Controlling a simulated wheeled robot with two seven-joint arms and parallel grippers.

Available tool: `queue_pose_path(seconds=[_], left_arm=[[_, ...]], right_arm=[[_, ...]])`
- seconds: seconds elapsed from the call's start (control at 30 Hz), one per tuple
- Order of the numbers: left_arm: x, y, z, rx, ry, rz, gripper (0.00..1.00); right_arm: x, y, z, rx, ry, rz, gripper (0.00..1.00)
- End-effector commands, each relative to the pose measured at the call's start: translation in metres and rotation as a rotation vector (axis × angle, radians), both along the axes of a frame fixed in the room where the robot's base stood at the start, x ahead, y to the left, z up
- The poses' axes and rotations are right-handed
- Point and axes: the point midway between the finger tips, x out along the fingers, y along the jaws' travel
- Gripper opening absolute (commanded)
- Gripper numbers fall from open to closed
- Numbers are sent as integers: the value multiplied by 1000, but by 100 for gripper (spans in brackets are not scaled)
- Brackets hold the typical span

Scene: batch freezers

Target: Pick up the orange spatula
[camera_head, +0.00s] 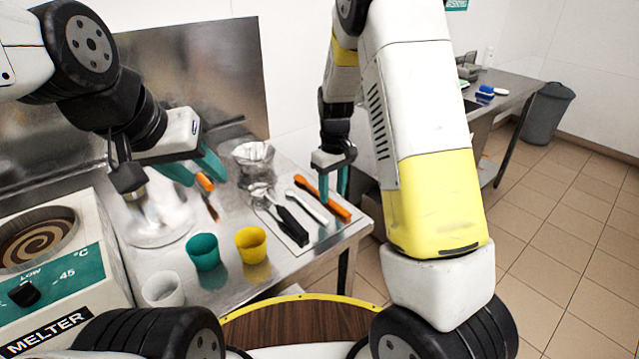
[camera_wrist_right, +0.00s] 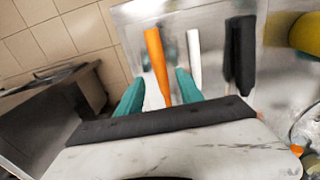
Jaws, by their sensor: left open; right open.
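The orange spatula (camera_head: 340,211) lies on a tray at the right end of the metal table, its handle pointing toward the front right. My right gripper (camera_head: 334,190) is open above it, teal fingers pointing down. In the right wrist view the orange handle (camera_wrist_right: 156,58) shows between the two open fingers; I cannot tell whether they touch it. My left gripper (camera_head: 199,174) is open over the left part of the table. A second orange-handled tool (camera_head: 205,182) shows near its fingers; contact is unclear.
A white-handled tool (camera_head: 311,206) and black-handled tools (camera_head: 292,226) lie beside the spatula. A teal cup (camera_head: 203,251), a yellow cup (camera_head: 251,244) and a white cup (camera_head: 163,290) stand nearer. The melter (camera_head: 60,270) is at left, a grey bin (camera_head: 548,112) far right.

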Motion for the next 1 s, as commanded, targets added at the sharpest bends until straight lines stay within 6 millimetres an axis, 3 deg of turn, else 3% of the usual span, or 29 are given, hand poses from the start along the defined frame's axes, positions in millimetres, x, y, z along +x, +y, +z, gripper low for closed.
queue_pose_path(seconds=[0.17,0.43,0.47,0.67,1.0], left_arm=[[0,0,0,0,0,0,42],[0,0,0,0,0,0,42],[0,0,0,0,0,0,42],[0,0,0,0,0,0,42],[0,0,0,0,0,0,42]], right_arm=[[-1,0,-23,0,2,-1,44],[-1,0,-27,0,0,-1,44],[-1,0,-27,0,0,-1,42],[-1,0,-26,0,0,-1,2],[-1,0,-26,1,-1,-1,0]])
